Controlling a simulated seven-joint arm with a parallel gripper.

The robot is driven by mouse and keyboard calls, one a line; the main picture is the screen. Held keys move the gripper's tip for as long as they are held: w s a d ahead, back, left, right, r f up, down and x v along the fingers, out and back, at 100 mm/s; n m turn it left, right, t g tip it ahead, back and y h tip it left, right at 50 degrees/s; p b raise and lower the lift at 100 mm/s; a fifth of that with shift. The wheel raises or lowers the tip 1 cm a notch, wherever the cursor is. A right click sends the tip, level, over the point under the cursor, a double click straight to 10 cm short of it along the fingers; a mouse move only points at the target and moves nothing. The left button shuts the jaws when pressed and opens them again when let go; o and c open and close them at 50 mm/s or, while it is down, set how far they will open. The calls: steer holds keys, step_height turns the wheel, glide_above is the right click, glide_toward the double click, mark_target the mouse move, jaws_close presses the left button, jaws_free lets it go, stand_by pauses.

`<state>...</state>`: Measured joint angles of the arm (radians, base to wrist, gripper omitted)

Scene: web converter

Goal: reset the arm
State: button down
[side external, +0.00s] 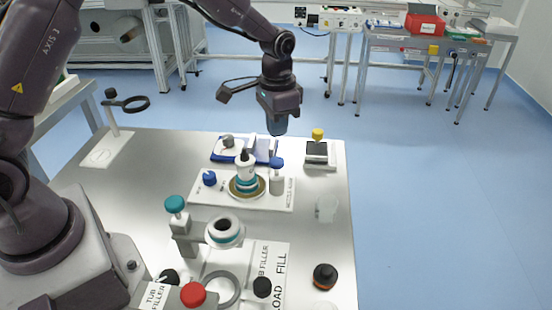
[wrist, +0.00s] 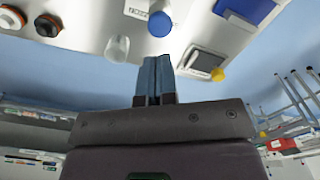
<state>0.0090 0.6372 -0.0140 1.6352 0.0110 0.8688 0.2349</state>
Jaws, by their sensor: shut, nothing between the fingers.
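My gripper (side external: 278,127) hangs from my arm above the far edge of the metal table (side external: 130,185), clear of everything on it. Its two blue-grey fingers are together with nothing between them, as the wrist view (wrist: 155,62) also shows.
A teal-knobbed filler stand (side external: 185,232), red knob (side external: 194,295) and orange-black knob (side external: 325,276) stand nearer the camera. A ring stand (side external: 115,125) is at the left. A blue tray (side external: 262,146) lies behind the bottle. Open floor lies beyond the table.

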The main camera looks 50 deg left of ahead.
steer(key=shift+r, duration=0.75)
steer(key=s+r+n+t, duration=0.1)
steer(key=s+r+t, duration=0.1)
steer(key=s+r, duration=0.3)
steer(key=s+r+n+t, duration=0.1)
steer(key=s+r, duration=0.5)
steer(key=s, duration=0.5)
steer(key=s+r+n+t, duration=0.1)
steer(key=s+r+t, duration=0.1)
steer(key=s+r, duration=0.3)
steer(key=s+a, duration=0.1)
steer(key=s, duration=0.3)
steer(key=shift+r+t, duration=0.25)
steer(key=shift+t, duration=0.05)
stand_by(0.6)
